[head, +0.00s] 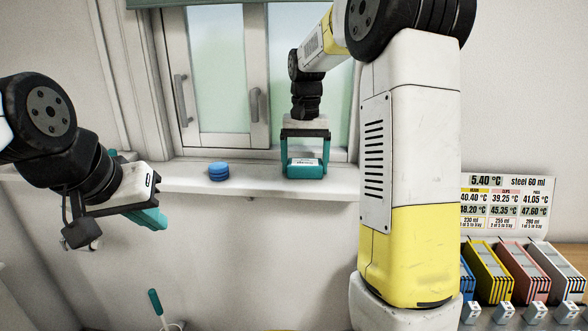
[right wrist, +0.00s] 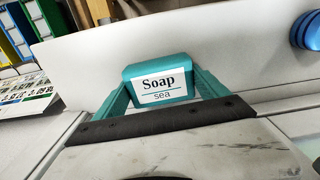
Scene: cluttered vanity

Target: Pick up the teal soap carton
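The teal soap carton (head: 306,170) is at the window sill, under my right gripper (head: 305,150). The right wrist view shows its white "Soap sea" label on the carton (right wrist: 160,86). The teal fingers of my right gripper (right wrist: 163,98) lie along both sides of the carton, with no clear gap, and look shut on it. Whether the carton rests on the sill or is slightly above it is hard to tell. My left gripper (head: 137,187) is at the left, away from the carton, with its teal fingers apart and nothing seen between them.
A blue round stack (head: 219,172) stands on the window sill (head: 255,184), left of the carton. The window (head: 222,90) is close behind. A teal-handled brush (head: 155,302) stands low at left.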

